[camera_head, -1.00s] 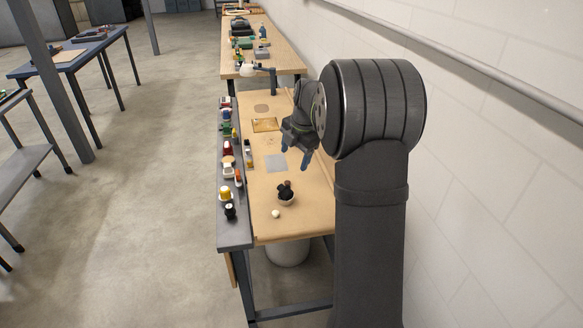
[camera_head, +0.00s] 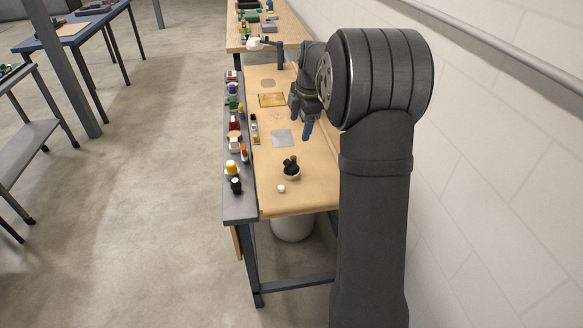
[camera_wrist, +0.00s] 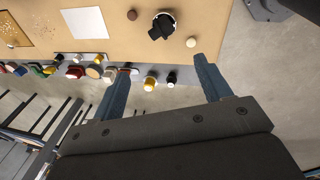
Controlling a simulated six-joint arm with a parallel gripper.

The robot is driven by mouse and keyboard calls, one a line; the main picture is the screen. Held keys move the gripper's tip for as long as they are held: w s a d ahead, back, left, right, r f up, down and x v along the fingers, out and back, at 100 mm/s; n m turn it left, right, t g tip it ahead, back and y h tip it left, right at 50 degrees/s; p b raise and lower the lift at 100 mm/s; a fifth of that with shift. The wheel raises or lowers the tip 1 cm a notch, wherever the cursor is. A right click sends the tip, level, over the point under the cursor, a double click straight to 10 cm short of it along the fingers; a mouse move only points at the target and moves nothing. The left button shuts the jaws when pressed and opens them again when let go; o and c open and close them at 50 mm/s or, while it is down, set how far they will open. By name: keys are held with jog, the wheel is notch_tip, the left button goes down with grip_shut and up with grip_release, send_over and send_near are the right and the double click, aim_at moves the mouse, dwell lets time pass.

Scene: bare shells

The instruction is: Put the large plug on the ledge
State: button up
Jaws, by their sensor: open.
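The ledge (camera_head: 240,207) is a grey strip along the left side of the tan bench, crowded with small coloured items. A white-rimmed cup (camera_head: 292,175) on the bench has black pieces (camera_head: 290,163) in or over it. A cream round piece (camera_head: 281,188) lies beside it. I cannot tell which piece is the large plug. The wrist view shows the black pieces (camera_wrist: 161,27), the cream piece (camera_wrist: 191,42) and a small brown round piece (camera_wrist: 131,15). My gripper (camera_head: 301,126) is open and empty, above the bench; its blue fingers (camera_wrist: 161,64) are spread apart in the wrist view.
A grey square (camera_head: 281,138) and a gold-brown panel (camera_head: 272,100) lie flat on the bench. A white wall (camera_head: 490,170) is on the right. The near ledge end is clear.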

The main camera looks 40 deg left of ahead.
aim_at(291, 162)
jog(key=a+f+m, duration=0.1)
jog(key=f+m, duration=0.3)
jog(key=m, duration=0.1)
jog(key=a+f+m+h, duration=0.1)
jog(key=f+m, duration=0.3)
jog(key=m, duration=0.1)
jog(key=a+f+m+h, duration=0.1)
jog(key=f+m, duration=0.3)
jog(key=m, duration=0.1)
jog(key=shift+w+a, duration=0.1)
jog(key=shift+w, duration=0.05)
notch_tip(291, 162, down, 5)
jog(key=shift+w+a+f, duration=0.1)
jog(key=shift+a, duration=0.05)
jog(key=c, duration=1.1)
